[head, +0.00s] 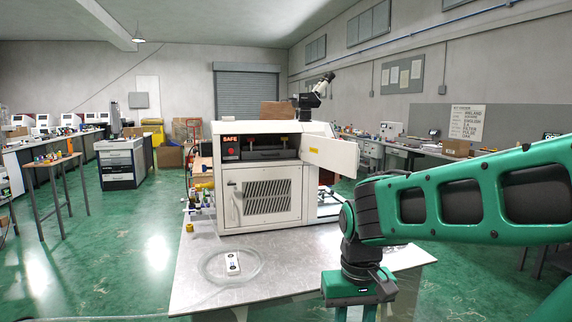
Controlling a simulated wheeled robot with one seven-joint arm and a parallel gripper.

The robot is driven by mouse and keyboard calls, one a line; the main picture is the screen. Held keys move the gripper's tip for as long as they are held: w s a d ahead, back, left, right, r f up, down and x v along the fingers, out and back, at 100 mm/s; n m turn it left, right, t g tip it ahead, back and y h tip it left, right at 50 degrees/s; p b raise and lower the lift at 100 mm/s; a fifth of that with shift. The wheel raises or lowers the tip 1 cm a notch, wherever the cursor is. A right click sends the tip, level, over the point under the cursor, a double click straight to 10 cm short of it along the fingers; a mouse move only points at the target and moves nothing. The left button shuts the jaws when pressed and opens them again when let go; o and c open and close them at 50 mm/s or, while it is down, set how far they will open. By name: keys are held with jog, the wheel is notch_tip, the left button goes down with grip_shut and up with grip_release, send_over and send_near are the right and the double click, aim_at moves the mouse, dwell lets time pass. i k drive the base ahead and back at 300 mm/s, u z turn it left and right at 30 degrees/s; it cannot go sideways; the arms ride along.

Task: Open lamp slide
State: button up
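A white machine (262,205) with a "SAFE" sign stands on a metal-topped table. A flap or door (330,153) at its upper right stands open. The upper bay (270,147) shows a dark interior with red and yellow parts and a red button at its left. Below it is a closed panel (266,195) with a slanted grille. I cannot tell which part is the lamp slide. My gripper (357,312) is at the bottom edge, in front and to the right of the machine, apart from it. Its fingertips are cut off, so its opening is unclear.
The metal tabletop (200,285) bears a coiled clear tube (208,275) around a small white device (232,262). Small bottles and fittings crowd the machine's left side. The tabletop's front is mostly clear.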

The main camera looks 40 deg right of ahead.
aim_at(250, 155)
jog(key=k, duration=0.5)
jog(key=z, duration=0.65)
jog(key=i, duration=1.7)
